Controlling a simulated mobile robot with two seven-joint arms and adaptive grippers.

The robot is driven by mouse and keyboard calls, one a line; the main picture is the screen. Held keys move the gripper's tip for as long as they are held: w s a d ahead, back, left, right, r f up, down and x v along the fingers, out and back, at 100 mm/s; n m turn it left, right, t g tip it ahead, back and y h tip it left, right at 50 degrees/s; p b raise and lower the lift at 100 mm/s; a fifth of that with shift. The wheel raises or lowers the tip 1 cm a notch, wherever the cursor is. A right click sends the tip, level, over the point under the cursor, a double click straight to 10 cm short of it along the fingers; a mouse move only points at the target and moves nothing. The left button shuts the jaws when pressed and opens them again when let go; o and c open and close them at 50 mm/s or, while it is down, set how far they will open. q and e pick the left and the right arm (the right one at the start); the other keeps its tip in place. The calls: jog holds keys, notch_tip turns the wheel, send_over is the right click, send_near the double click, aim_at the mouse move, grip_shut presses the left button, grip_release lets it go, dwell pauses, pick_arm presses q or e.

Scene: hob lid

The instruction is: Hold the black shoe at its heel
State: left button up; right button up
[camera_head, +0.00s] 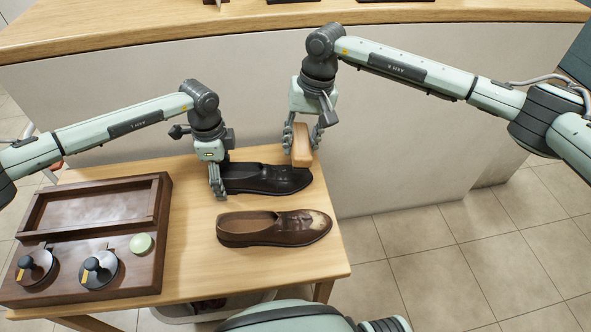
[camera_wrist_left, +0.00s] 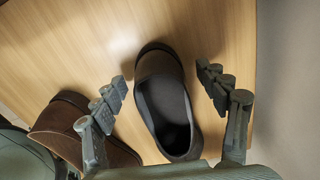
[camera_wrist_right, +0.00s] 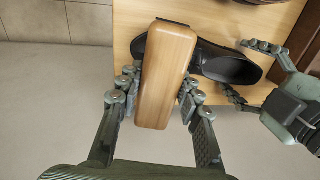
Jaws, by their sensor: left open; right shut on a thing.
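The black shoe (camera_head: 268,178) lies on the table's far side, its heel to the left and toe to the right. My left gripper (camera_head: 217,188) is at its heel end, pointing down. In the left wrist view the open fingers (camera_wrist_left: 168,88) stand on either side of the shoe (camera_wrist_left: 148,68), with gaps between fingers and shoe. My right gripper (camera_head: 300,138) is shut on a light wooden block (camera_head: 302,147), held above the shoe's toe end. In the right wrist view the block (camera_wrist_right: 166,75) hides part of the black shoe (camera_wrist_right: 225,65).
A brown shoe with a pale patch on its toe (camera_head: 275,228) lies in front of the black one. A dark wooden tray (camera_head: 157,230) with two round knobbed tins and a green disc is on the left. A pale wall (camera_head: 400,120) stands behind the table (camera_head: 188,262).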

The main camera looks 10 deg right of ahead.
pick_arm(q)
notch_tip(320, 180, up, 12)
jog(key=shift+s, duration=0.15)
dwell(0.4)
jog(key=shift+s, duration=0.1)
